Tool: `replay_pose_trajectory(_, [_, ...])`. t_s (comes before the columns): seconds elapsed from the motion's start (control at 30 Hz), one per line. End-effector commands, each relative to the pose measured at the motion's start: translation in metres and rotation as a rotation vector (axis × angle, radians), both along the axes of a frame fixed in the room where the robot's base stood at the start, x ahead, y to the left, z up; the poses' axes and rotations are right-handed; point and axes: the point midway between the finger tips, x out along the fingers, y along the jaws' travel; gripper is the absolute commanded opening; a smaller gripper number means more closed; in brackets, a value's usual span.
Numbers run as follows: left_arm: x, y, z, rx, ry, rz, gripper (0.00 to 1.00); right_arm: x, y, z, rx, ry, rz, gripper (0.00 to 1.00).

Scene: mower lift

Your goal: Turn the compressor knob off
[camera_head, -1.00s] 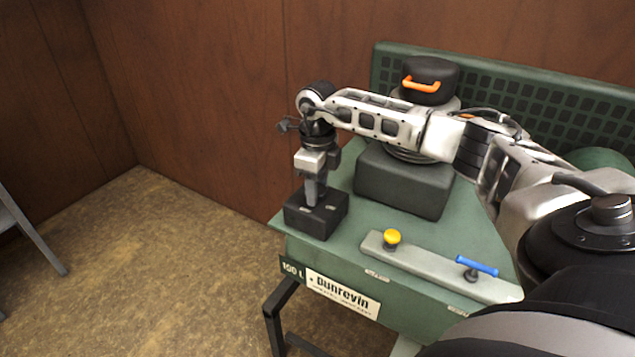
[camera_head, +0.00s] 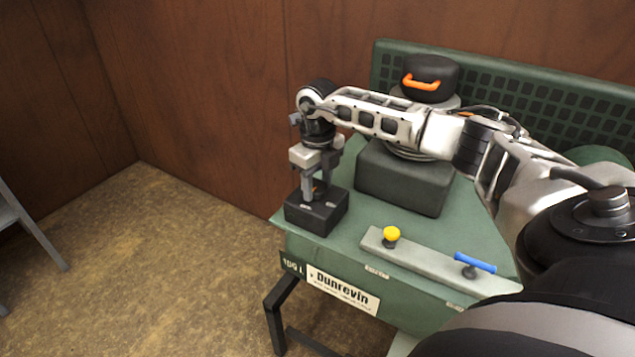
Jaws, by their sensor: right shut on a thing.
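The green compressor (camera_head: 335,252) carries a black switch box (camera_head: 316,215) at its front left corner. A small dark knob with a bit of orange (camera_head: 318,187) sits on top of that box, partly hidden by the fingers. My right gripper (camera_head: 319,192) points straight down over the box, with one finger on each side of the knob, shut on it. Which way the knob's pointer faces is too small to tell. My left gripper is not in view.
A yellow knob (camera_head: 391,234) and a blue lever (camera_head: 474,263) stand on a grey strip right of the box. Behind are a dark grey block (camera_head: 404,182) and a black cap with an orange handle (camera_head: 430,78). A wood wall stands behind.

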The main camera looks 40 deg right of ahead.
Motion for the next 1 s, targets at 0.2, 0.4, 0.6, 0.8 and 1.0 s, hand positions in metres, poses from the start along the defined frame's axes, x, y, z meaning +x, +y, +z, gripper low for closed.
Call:
replay_pose_trajectory(0.2, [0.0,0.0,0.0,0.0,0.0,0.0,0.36,0.001,-0.001,0.002,-0.001,-0.005,-0.004,0.6])
replay_pose_trajectory(0.4, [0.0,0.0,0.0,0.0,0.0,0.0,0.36,0.001,0.0,0.001,0.0,-0.003,-0.002,0.65])
replay_pose_trajectory(0.6, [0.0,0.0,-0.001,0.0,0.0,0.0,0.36,0.001,0.0,0.006,0.0,-0.004,-0.001,0.65])
replay_pose_trajectory(0.8, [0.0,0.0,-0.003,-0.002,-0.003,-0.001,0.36,0.002,0.0,0.039,0.001,-0.009,0.0,0.65])
replay_pose_trajectory(1.0, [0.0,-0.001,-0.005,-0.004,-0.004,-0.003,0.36,0.001,0.0,0.089,0.001,-0.01,-0.001,0.65])
